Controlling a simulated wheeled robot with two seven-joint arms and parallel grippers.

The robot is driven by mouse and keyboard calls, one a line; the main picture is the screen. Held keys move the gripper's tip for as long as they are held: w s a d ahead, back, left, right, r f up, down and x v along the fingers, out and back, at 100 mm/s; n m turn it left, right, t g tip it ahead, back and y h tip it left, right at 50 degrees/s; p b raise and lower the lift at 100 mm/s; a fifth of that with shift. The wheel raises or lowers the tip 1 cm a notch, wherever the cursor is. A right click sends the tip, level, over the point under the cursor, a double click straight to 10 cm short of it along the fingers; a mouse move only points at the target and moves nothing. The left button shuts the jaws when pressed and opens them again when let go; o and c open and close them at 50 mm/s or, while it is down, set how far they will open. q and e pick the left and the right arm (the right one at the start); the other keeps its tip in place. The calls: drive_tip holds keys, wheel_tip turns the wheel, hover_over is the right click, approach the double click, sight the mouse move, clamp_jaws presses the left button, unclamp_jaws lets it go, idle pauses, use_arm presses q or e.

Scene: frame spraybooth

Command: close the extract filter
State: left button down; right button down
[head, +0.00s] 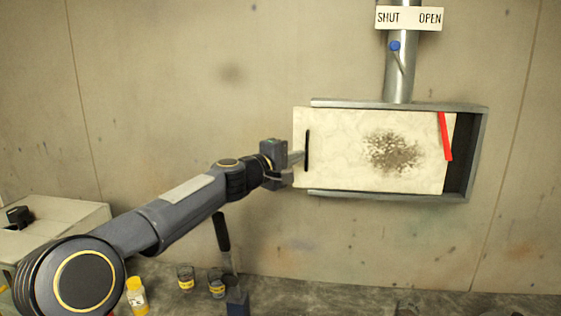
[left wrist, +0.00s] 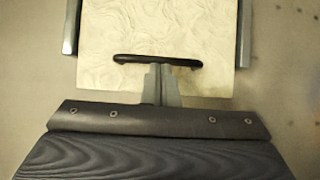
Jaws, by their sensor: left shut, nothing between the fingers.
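The extract filter is a pale, mottled panel (head: 340,150) with a dark sooty patch, sitting in a grey metal frame (head: 476,150) on the wall. Its left end sticks out past the frame rails, and a dark gap shows inside the frame at right. A black upright handle (head: 307,150) is on its left end; in the left wrist view the handle (left wrist: 157,61) lies across the panel (left wrist: 165,30). My left gripper (head: 298,159) is shut and empty, its fingertips close by the handle; whether they touch, I cannot tell. My right gripper is out of view.
A red strip (head: 445,136) slants over the panel's right end. Above, a duct (head: 400,80) carries a blue-knobbed lever (head: 396,48) below a SHUT/OPEN sign (head: 408,18). Below are small jars (head: 186,278) and a yellow bottle (head: 137,297). The wall left of the panel is bare.

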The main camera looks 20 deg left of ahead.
use_arm(q)
drive_tip(key=d, duration=0.2)
drive_tip(key=w+d, duration=0.1)
drive_tip(key=d, duration=0.2)
drive_tip(key=shift+w+d, duration=0.2)
drive_tip(key=shift+d, duration=0.05)
